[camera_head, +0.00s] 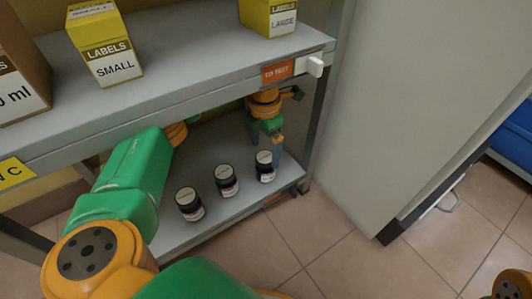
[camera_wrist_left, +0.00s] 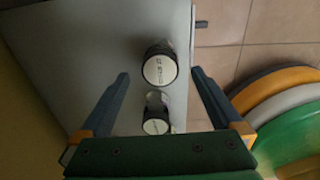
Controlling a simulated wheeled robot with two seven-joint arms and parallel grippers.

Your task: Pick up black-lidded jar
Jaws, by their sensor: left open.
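My left gripper (camera_head: 279,151) reaches in under the upper shelf, just behind and above the right jar. In the left wrist view the left gripper (camera_wrist_left: 160,73) is open, its fingers spread to either side of one jar (camera_wrist_left: 160,66). A second jar (camera_wrist_left: 156,122) shows closer to the palm. No jar is held. My right gripper is out of view.
The grey upper shelf (camera_head: 190,65) overhangs the arm and carries yellow label boxes (camera_head: 106,42) and a brown box (camera_head: 20,70). The lower shelf (camera_head: 225,215) is otherwise largely clear. A pale cabinet (camera_head: 400,110) stands to the right, with tiled floor (camera_head: 310,235) in front.

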